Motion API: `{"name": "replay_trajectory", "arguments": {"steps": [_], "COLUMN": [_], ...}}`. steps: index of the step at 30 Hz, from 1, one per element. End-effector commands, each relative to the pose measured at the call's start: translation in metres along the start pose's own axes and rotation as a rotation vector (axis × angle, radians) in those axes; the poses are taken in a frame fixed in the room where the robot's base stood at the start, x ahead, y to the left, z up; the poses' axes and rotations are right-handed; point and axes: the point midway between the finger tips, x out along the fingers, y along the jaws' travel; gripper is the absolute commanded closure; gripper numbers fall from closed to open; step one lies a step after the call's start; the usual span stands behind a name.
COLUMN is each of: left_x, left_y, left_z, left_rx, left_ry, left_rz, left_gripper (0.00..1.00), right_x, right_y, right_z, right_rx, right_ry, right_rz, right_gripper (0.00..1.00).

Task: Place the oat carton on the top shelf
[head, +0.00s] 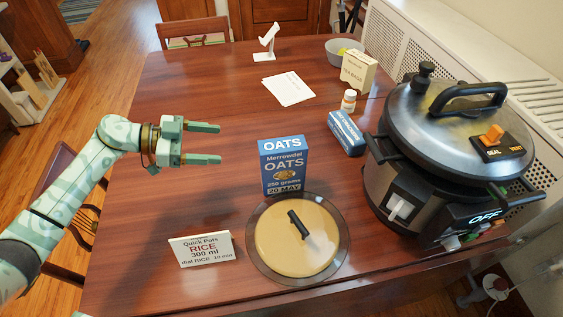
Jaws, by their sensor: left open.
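The blue oat carton (283,165) stands upright on the wooden table, label facing me, just behind a round lid. My left gripper (219,143) is open and empty, its two fingers pointing right. It is above the table, left of the carton and apart from it. A light shelf unit (20,95) stands on the floor at the far left edge, with several small items on it; only part of it shows, and I cannot tell whether it is the shelf of the task. My right gripper is not in view.
A tan lid with a black handle (270,250) lies in front of the carton. A rice card (203,249) stands left of it. A large cooker (425,160) fills the right side. A blue box (346,134), white bottle (348,100) and tea bags box (358,72) stand behind. The table's left middle is clear.

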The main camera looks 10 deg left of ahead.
Motion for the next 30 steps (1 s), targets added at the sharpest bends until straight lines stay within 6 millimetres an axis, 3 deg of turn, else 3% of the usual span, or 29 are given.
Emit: {"name": "replay_trajectory", "arguments": {"steps": [5, 15, 23, 30], "left_x": [0.011, 0.090, 0.116, 0.154], "left_y": [-0.001, 0.000, 0.000, 0.005], "left_z": [0.000, 0.001, 0.001, 0.003], "left_rx": [-0.096, -0.094, -0.093, -0.094], "left_ry": [0.001, 0.001, -0.002, -0.001], "left_rz": [-0.004, -0.002, -0.002, -0.001], "left_gripper": [0.29, 0.29, 0.29, 0.29], "right_x": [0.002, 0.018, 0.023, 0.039], "right_y": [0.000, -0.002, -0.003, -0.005], "right_z": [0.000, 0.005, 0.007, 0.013], "right_rx": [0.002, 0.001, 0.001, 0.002], "right_ry": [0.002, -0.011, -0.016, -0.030], "right_rz": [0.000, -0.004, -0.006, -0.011], "right_gripper": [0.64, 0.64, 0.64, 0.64]}}
